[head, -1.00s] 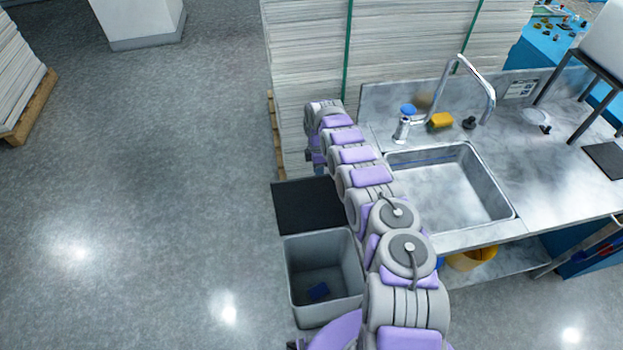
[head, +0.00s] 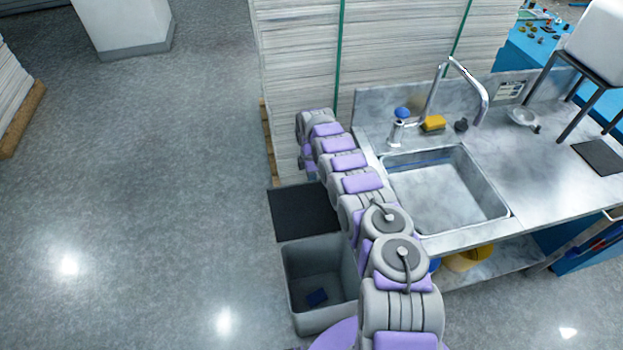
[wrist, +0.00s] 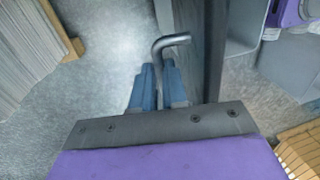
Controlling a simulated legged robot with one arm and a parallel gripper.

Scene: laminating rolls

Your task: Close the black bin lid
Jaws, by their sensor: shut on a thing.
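In the head view the gripper is hidden behind my arm.
A tall paper stack (head: 295,80) on a pallet stands just behind the lid. The sink counter (head: 530,150) is close on the right of my arm. Another stack (head: 12,95) is at the far left. The floor left of the bin is clear.

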